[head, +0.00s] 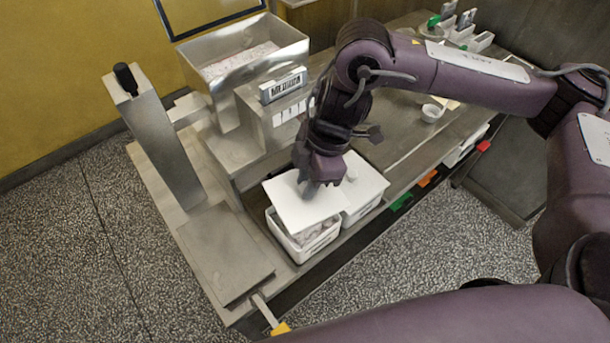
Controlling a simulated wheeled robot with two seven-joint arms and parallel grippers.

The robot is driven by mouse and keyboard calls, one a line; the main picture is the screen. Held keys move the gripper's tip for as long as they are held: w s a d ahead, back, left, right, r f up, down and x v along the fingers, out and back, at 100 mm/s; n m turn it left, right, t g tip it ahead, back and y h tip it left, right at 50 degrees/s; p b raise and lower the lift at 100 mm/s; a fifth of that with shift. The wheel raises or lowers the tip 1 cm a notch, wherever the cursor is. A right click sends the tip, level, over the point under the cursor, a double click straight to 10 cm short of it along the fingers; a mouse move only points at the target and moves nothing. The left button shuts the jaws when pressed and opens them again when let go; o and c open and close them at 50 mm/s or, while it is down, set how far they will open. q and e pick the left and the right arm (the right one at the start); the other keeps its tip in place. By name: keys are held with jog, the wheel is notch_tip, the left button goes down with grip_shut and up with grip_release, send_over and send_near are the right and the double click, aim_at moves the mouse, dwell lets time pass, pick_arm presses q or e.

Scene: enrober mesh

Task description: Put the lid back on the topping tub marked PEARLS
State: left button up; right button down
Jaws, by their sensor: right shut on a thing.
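My right gripper (318,187) points down and is shut on a white square lid (290,210), probably by a knob or handle that the fingers hide. The lid is over the back part of an open white tub (289,246) and looks turned relative to its rim. Pale contents show along the tub's front, so the lid does not cover it fully. I cannot tell whether lid and tub touch. The tub's front label is too small to read, so I cannot confirm PEARLS. My left gripper is out of view.
A second white tub with its lid (368,182) on stands close on the right. A steel machine with a hopper (255,62) stands behind. A steel post (160,150) and a flat plate (225,252) are at left. A small white cup (432,112) is further right.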

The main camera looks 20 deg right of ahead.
aim_at(305, 203)
jog(key=shift+s+a+r+n, duration=0.1)
jog(key=shift+s+a+n, duration=0.25)
jog(key=shift+n, duration=0.55)
jog(key=shift+a+f+g, duration=0.1)
jog(key=shift+f+g, duration=0.15)
jog(key=shift+g, duration=0.05)
jog(key=shift+f+b, duration=0.5)
jog(key=shift+b, duration=0.3)
notch_tip(305, 203, down, 3)
jog(key=b, duration=0.3)
jog(key=shift+f+b, duration=0.7)
jog(key=shift+f, duration=0.25)
jog(key=shift+r+p, duration=0.1)
jog(key=shift+p, duration=0.3)
jog(key=shift+f, duration=0.2)
jog(key=shift+p, duration=0.4)
